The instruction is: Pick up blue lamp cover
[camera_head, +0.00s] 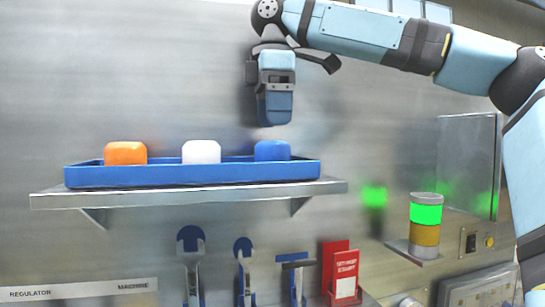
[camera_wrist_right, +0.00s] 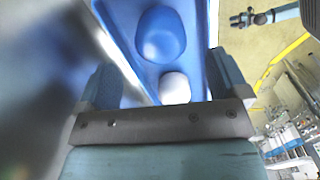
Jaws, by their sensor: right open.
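The blue lamp cover (camera_head: 272,151) is a rounded block at the right end of a blue tray (camera_head: 190,175) on a wall shelf. In the head view my right gripper (camera_head: 274,120) points down just above it, with a small gap between them. In the right wrist view the blue cover (camera_wrist_right: 160,35) lies ahead, beyond and between the two spread fingers (camera_wrist_right: 165,78). The gripper is open and empty. A small blue and dark arm part (camera_wrist_right: 250,18), apparently my left arm, shows at the top right of the wrist view, too small to read its jaws.
A white cover (camera_head: 201,152) and an orange cover (camera_head: 125,153) sit in the same tray, left of the blue one. The metal shelf (camera_head: 330,187) is fixed to the wall. Tools hang below. A green-lit signal lamp (camera_head: 426,215) stands at the right.

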